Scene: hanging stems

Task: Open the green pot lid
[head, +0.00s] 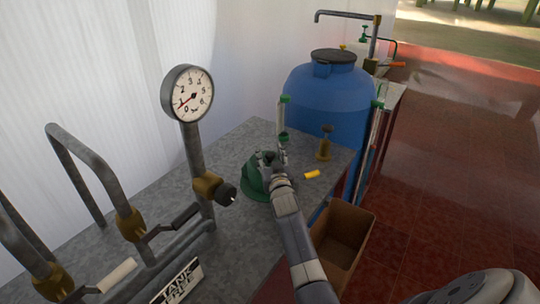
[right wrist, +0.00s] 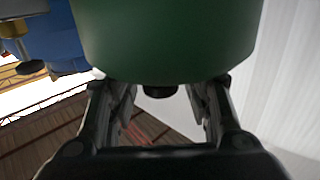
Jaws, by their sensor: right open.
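The green pot (head: 254,186) stands on the grey metal table, partly hidden behind my right gripper and arm. In the right wrist view its green body or lid (right wrist: 165,40) fills the top middle. A small dark knob (right wrist: 160,91) sticks out from its edge. My right gripper (head: 268,160) is at the pot in the head view. In the right wrist view its open fingers (right wrist: 160,98) stand on either side of the knob, apart from it as far as I can tell. My left gripper is not in view.
A pressure gauge (head: 187,93) on a pipe stands left of the pot. A brass fitting (head: 325,143) and a yellow cylinder (head: 312,174) are to its right. A blue tank (head: 325,95) stands behind. A cardboard box (head: 345,232) is below the table's right edge.

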